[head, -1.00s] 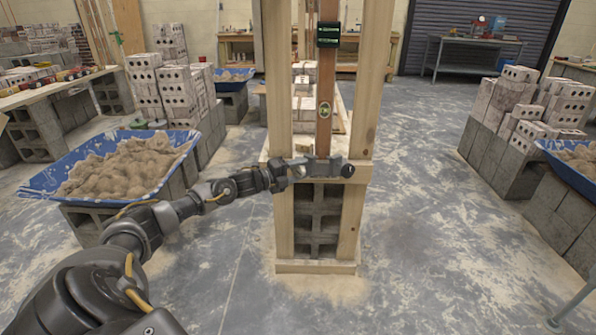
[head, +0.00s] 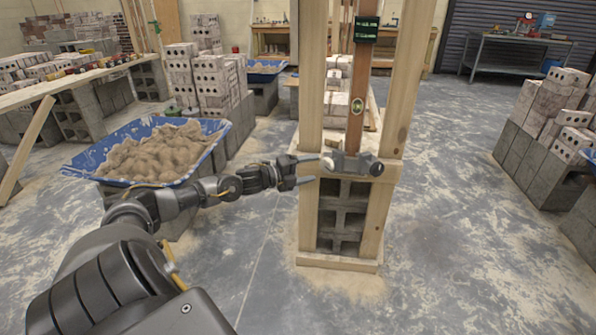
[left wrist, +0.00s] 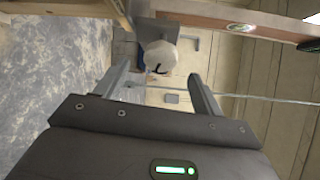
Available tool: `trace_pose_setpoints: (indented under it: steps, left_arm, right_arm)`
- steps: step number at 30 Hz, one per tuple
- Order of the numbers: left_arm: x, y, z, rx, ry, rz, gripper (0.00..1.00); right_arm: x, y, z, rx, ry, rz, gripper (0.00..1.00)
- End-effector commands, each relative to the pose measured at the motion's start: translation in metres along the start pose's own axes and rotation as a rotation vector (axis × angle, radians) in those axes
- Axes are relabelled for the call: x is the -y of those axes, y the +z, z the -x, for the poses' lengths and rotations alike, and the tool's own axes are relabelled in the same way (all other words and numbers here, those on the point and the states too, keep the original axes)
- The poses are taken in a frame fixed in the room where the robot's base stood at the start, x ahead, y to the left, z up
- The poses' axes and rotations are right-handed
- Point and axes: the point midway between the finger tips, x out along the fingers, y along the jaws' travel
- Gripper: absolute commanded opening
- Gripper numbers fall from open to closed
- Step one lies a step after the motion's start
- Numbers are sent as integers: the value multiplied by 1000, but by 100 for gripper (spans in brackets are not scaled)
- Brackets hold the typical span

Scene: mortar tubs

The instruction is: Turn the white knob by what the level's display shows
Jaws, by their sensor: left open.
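A wooden level (head: 357,105) stands upright against the timber frame, with a green-lit display (head: 366,30) near its top; the reading is too small to tell. A grey clamp (head: 350,163) sits at the level's foot. The white knob (head: 328,165) is on the clamp's left end. My left gripper (head: 312,170) is open just left of the knob. In the left wrist view the white knob (left wrist: 160,57) shows between and beyond the tips of my open left gripper (left wrist: 158,80), apparently not gripped. My right gripper is not in view.
The timber frame (head: 400,110) stands around a block pier (head: 343,215). A blue tub (head: 215,150) of mortar is at the left beside my left arm. Brick stacks (head: 530,150) stand at the right. The floor between is clear.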

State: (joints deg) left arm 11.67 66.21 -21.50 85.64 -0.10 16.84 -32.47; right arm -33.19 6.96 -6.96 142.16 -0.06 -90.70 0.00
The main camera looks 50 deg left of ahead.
Motion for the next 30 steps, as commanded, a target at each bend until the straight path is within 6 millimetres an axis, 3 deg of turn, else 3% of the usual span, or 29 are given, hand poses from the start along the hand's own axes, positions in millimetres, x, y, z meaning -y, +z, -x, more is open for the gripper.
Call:
trace_pose_setpoints:
  steps: [3, 10, 30]
  left_arm:
    - [0, -1, 18, -4, 5, -1, 68]
    - [0, 0, 38, -1, 3, 1, 68]
    - [0, -1, 42, -2, 0, 1, 68]
  right_arm:
    - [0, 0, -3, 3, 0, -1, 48]
    - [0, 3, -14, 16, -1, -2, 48]
    - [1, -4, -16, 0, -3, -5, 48]
